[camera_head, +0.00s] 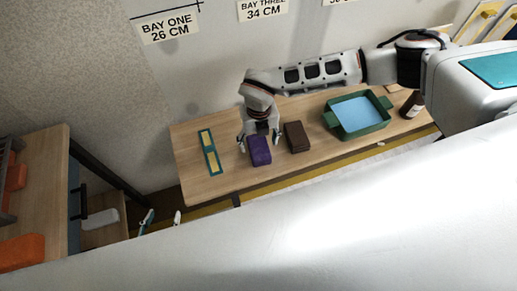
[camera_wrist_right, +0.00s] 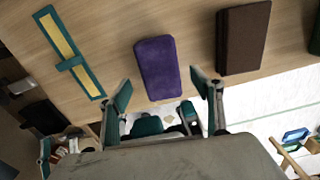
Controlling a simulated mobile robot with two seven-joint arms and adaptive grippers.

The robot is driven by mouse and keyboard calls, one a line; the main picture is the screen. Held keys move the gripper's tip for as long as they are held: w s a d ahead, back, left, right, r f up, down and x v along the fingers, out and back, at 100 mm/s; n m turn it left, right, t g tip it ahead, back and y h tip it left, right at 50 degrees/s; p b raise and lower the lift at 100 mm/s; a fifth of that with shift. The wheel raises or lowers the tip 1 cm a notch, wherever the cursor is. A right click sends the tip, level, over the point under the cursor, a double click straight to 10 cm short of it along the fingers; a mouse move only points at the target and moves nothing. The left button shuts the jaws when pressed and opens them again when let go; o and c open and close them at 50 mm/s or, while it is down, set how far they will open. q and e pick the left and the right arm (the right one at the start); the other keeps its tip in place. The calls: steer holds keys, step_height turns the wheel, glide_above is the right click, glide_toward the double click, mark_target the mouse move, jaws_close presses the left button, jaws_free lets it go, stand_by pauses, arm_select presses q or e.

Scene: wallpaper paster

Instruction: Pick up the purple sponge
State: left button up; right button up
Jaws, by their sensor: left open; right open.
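The purple sponge (camera_head: 260,152) lies on the wooden table, left of a dark brown block. It also shows in the right wrist view (camera_wrist_right: 158,68), top centre, beyond my right fingertips. My right gripper (camera_head: 259,138) is open at the sponge's far end, one finger to each side in the head view. In the right wrist view its two teal-padded fingers (camera_wrist_right: 164,90) are spread, with nothing held between them. I cannot tell whether they touch the sponge. My left gripper (camera_head: 163,217) is open at the lower left, away from the sponge; only its fingertips show past a white surface.
The brown block (camera_head: 297,137) lies close right of the sponge. A teal-framed yellow strip (camera_head: 205,160) lies left of it. A green tray (camera_head: 332,121) with light blue inside and a brown bottle (camera_head: 411,106) stand further right. Bare table lies between strip and sponge.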

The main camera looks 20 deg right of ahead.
mark_target(259, 146)
step_height(259, 146, down, 4)
steer(key=shift+w+f, duration=0.1)
steer(key=c, duration=1.1)
steer(key=shift+r, duration=0.7)
step_height(259, 146, up, 19)
steer(key=p, duration=0.1)
steer(key=shift+p, duration=0.3)
steer(key=shift+f, duration=0.1)
steer(key=o, duration=0.4)
steer(key=c, duration=0.5)
